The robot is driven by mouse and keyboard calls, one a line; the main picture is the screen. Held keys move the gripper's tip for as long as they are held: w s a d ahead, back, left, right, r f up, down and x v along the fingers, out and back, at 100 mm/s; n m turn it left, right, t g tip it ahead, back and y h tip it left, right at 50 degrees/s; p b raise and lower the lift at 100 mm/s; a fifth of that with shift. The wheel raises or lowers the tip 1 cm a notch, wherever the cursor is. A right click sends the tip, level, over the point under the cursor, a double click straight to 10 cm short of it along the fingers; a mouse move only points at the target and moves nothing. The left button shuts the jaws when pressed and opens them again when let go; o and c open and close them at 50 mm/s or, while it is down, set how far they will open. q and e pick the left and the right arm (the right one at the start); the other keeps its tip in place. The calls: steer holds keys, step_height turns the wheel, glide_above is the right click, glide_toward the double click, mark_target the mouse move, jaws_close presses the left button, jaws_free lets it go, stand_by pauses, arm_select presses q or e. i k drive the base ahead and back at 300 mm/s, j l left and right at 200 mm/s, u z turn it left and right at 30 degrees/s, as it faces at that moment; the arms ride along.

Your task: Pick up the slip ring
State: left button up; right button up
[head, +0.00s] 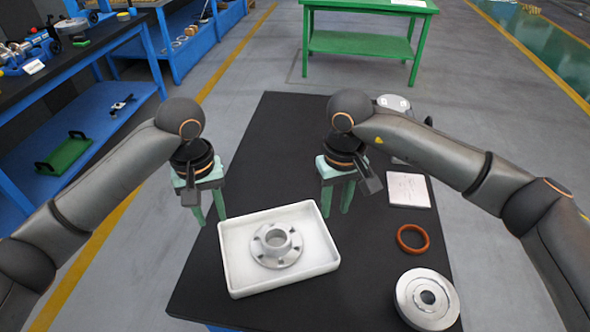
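An orange-brown ring (412,238) lies flat on the black table at the right; it is the plain ring in view. A silver flanged part (276,245) with a raised hub and bolt holes sits in a white tray (232,271). A thick silver disc (427,299) with a centre hole lies at the front right, below the ring. My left gripper (208,208) hangs open and empty, left of the tray's back corner. My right gripper (336,202) hangs open and empty above the table, near the tray's back right corner and left of the ring.
A pale square block (408,190) lies behind the ring. A silver item (393,103) near the table's back edge is partly hidden by my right arm. The black table (282,128) is clear at the back left. A green bench (361,45) and blue shelving (98,122) stand beyond.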

mark_target(286, 253)
steer(key=k+j, duration=0.2)
steer(key=k, duration=0.3)
steer(key=k+j, duration=0.15)
steer(key=k, duration=0.3)
